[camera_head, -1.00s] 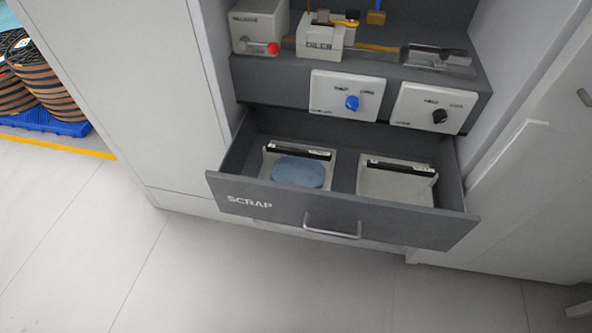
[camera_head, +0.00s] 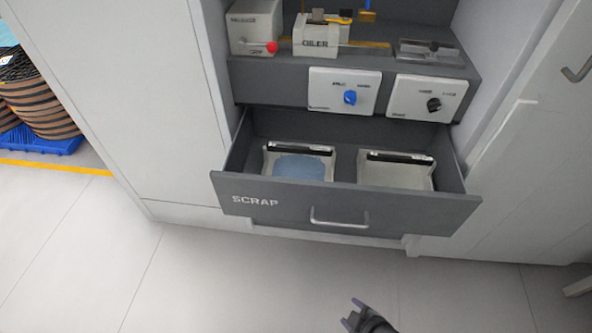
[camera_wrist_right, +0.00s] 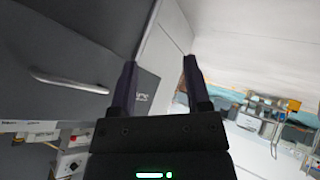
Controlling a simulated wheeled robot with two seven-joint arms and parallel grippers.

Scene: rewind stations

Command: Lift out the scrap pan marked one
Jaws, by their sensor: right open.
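The grey drawer marked SCRAP (camera_head: 340,205) stands open and holds two pale pans with dark strips along their back edges. The left pan (camera_head: 330,163) holds a flat blue piece (camera_head: 299,167). The right pan (camera_head: 396,175) looks empty. Their markings are too small to read, so I cannot tell which is marked one. My right gripper (camera_head: 353,313) is low in the head view, in front of and below the drawer, apart from it. In the right wrist view its two fingers (camera_wrist_right: 159,63) are spread with nothing between them. My left gripper is not in view.
The drawer's bar handle (camera_head: 339,222) sticks out in front. A door (camera_head: 540,130) stands at the right. The floor in front is clear.

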